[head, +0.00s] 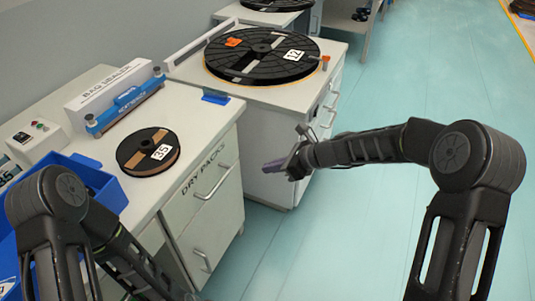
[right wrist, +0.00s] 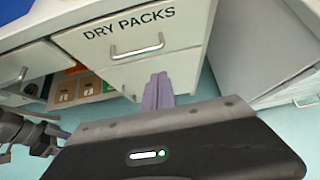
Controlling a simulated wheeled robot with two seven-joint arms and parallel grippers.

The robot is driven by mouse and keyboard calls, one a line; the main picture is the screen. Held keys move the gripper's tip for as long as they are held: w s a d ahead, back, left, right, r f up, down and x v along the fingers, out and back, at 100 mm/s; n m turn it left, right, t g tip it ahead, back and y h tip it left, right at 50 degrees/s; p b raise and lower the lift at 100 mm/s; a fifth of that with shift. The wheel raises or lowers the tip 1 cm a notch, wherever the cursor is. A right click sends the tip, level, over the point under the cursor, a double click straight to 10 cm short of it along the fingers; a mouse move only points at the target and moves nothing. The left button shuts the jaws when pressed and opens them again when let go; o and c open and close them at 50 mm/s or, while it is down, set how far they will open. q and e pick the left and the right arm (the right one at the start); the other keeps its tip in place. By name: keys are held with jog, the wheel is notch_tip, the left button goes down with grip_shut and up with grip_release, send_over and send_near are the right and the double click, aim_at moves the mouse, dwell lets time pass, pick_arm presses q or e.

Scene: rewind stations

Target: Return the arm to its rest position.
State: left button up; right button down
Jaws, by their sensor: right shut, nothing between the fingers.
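My right arm comes in from the right in the head view and is stretched toward the cabinets. Its right gripper (head: 276,165) has purple fingers, is shut and empty, and hangs in the air in front of the white cabinet. In the right wrist view the shut fingers (right wrist: 157,92) show below the drawer labelled DRY PACKS (right wrist: 140,35), apart from its handle as far as I can tell. My left arm is bent low at the left of the head view. Its gripper does not show there.
A large reel marked 12 (head: 262,56) lies on the farther cabinet (head: 258,98). The floor (head: 420,85) to the right is clear.

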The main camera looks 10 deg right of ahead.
jog(key=s+d+f+n+g+h+p, duration=0.1)
jog(key=s+d+f+n+h, duration=0.15)
jog(key=s+f+n, duration=0.35)
jog(key=s+d+f+n+g+h, duration=0.1)
jog(key=s+d+f+n+h, duration=0.2)
jog(key=f+n, duration=0.45)
pick_arm(q)
notch_tip(320, 180, up, 4)
jog(key=p, duration=0.3)
pick_arm(e)
jog(key=s+a+f+n+g, duration=0.1)
jog(key=s+a+f+n, duration=0.1)
jog(key=s, duration=0.6)
jog(key=s+a+f+n+g, duration=0.1)
jog(key=s+a+f+n, duration=0.1)
jog(key=s, duration=0.6)
jog(key=s+a+f+n, duration=0.3)
jog(key=s+n, duration=0.2)
jog(key=s, duration=0.4)
jog(key=shift+f+g+y, duration=0.4)
jog(key=shift+y, duration=0.05)
pick_arm(q)
jog(key=shift+c, duration=0.5)
